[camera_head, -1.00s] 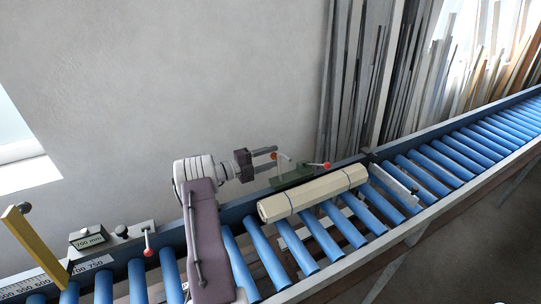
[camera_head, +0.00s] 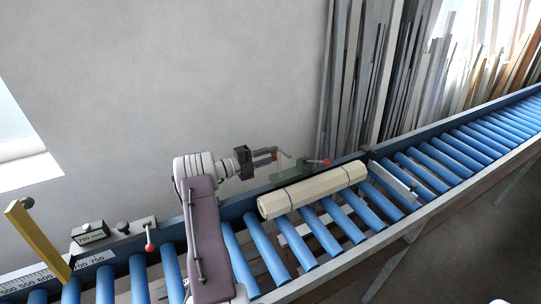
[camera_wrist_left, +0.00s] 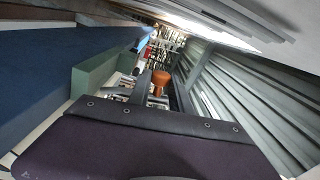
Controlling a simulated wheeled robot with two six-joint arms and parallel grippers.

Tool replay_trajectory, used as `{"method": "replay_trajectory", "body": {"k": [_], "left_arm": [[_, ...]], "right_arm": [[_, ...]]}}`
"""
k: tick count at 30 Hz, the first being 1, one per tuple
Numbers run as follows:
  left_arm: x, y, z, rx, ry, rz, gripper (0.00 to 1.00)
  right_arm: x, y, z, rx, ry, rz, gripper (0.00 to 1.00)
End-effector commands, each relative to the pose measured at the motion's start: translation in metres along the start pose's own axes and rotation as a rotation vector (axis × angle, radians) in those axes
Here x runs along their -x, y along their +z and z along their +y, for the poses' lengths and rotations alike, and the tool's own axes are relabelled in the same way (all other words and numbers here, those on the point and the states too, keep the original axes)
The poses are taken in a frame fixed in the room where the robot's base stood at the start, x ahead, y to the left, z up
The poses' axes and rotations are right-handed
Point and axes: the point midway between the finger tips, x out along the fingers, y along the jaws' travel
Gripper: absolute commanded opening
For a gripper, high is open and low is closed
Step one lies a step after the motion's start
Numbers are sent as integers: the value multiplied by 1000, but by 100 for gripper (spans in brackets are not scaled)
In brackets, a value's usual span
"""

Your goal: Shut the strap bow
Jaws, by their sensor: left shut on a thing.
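My left gripper (camera_head: 268,156) is above the back rail, beside the left end of the green strap base (camera_head: 293,173). It is shut on a small orange knob, which shows between the fingers in the left wrist view (camera_wrist_left: 160,80). The knob appears to belong to the strap bow (camera_head: 284,153), a thin grey bar that stands above the green base; the fingers partly hide it. How far the bow is open cannot be told. A cream bundle of profiles (camera_head: 313,191) lies on the rollers in front of the base. My right gripper is not in view.
Blue rollers (camera_head: 263,242) run along the conveyor. A lever with a red knob (camera_head: 326,162) stands right of the base. A yellow stop (camera_head: 38,243) and a 700 mm block (camera_head: 90,232) are at the left. Long profiles (camera_head: 370,70) lean on the wall.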

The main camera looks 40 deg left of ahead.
Motion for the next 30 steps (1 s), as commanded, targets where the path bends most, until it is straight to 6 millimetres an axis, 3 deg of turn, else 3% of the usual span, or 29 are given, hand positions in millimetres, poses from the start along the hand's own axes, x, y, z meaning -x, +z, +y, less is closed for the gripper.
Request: {"method": "replay_trajectory", "body": {"k": [25,30], "left_arm": [[0,1,-4,-9,-5,-5,0],[0,-12,-9,-152,-5,-4,0]], "right_arm": [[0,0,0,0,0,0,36],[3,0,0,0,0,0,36]]}}
